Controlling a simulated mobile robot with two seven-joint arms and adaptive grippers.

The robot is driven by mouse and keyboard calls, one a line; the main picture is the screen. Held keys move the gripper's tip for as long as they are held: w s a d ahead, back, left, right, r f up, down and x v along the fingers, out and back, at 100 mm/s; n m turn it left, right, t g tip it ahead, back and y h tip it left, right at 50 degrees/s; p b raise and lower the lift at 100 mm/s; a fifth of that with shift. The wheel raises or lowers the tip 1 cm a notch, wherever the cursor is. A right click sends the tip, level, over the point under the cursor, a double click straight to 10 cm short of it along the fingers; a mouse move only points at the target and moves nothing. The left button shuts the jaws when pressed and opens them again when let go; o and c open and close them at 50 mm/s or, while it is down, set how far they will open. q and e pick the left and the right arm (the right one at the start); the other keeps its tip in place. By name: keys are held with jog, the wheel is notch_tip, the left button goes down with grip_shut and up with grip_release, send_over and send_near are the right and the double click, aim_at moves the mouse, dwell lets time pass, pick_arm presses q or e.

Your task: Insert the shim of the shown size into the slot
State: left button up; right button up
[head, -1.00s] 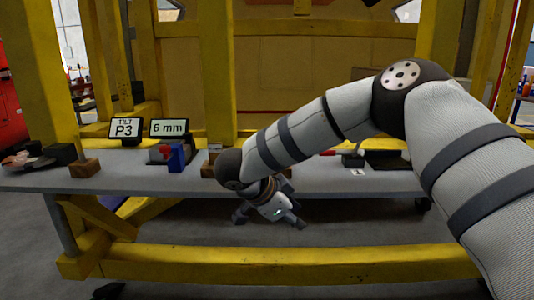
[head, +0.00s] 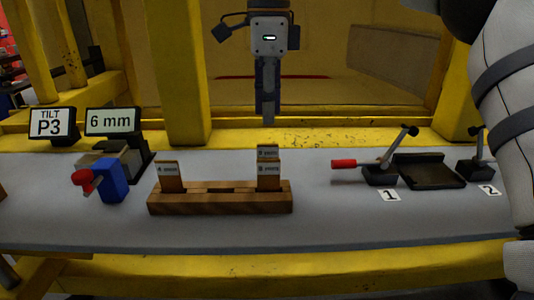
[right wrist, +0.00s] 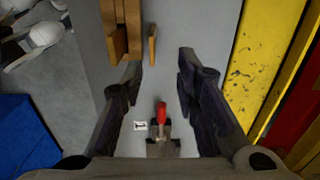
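A display (head: 114,122) reads "6 mm"; another (head: 51,125) reads "TILT P3". A wooden rack (head: 220,203) stands mid-table. A shim that seems marked 4 mm (head: 169,178) stands at its left end. At its right end, a shim (head: 269,180) stands in front of another one (head: 268,152); their labels are too small to read surely. My right gripper (head: 267,115) hangs fingers-down above and beyond the rack's right end. In the right wrist view its fingers (right wrist: 160,66) are wide apart and empty, and the rack (right wrist: 114,45) shows beyond them. I cannot tell which part is the slot.
A blue block (head: 112,180) with a red knob (head: 86,180) stands at the left. A red-handled lever clamp (head: 380,173) by label 1, a dark tray (head: 430,172) and a second clamp (head: 478,168) stand right. A yellow beam (head: 345,137) runs behind the grey table.

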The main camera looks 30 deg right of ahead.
aim_at(264, 150)
jog(key=f, duration=0.7)
jog(key=s+f, duration=0.1)
jog(key=f, duration=0.2)
jog(key=shift+a+f, duration=0.35)
jog(key=shift+w, duration=0.1)
grip_shut()
